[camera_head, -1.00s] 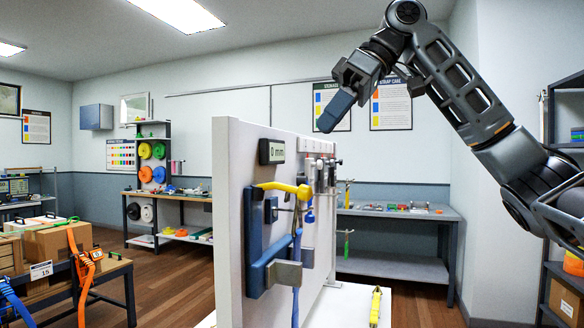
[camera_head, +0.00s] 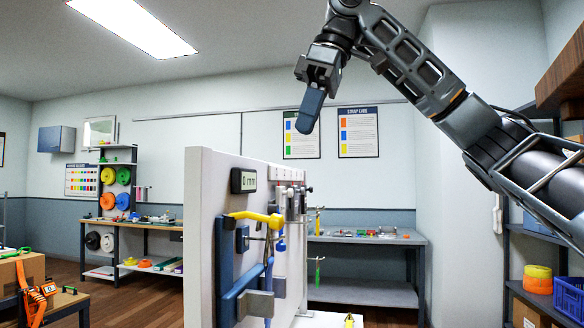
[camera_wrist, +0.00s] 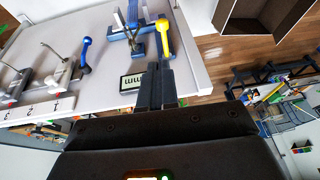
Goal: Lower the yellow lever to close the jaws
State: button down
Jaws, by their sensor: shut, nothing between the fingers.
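The yellow lever (camera_head: 256,217) is on a blue fixture (camera_head: 226,255) fixed to a white upright panel (camera_head: 205,200). The lever lies roughly level, with its knob end to the right. My gripper (camera_head: 304,128) is shut and empty, pointing down above the panel's top, apart from the lever. In the wrist view the lever (camera_wrist: 163,35) shows just beyond my shut fingertips (camera_wrist: 160,68). Whether the fixture's jaws are open is hard to tell.
A black display (camera_head: 243,180) reading 0 mm sits above the lever. A workbench (camera_head: 365,240) stands behind, and shelves (camera_head: 540,240) at right.

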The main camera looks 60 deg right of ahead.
jog(key=x, duration=1.3)
jog(key=shift+s+f+p, duration=0.3)
jog(key=shift+s+f, duration=0.05)
jog(key=shift+f, duration=0.05)
jog(key=shift+a+f, duration=0.1)
